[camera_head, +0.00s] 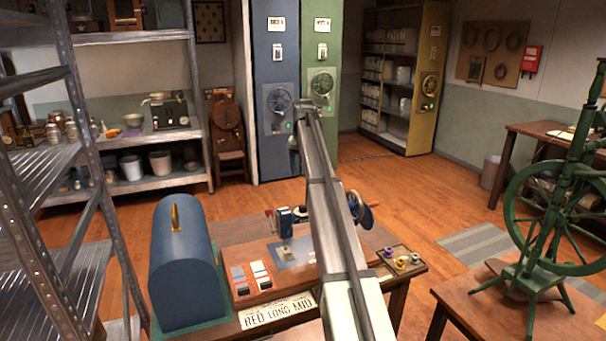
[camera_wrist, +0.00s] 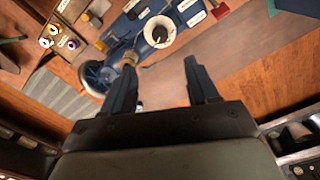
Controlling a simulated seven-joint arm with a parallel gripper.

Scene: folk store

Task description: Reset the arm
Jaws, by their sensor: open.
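My arm reaches up and away over the work table (camera_head: 225,235) in the head view. My gripper (camera_wrist: 158,64) shows in the wrist view with its two dark fingers spread wide apart. Nothing is between the fingers, and they hang above the table and floor scene, apart from everything. In the head view the gripper itself cannot be made out at the far end of the arm.
A green spinning wheel (camera_head: 545,215) stands right; a metal rack (camera_head: 62,185) stands left.

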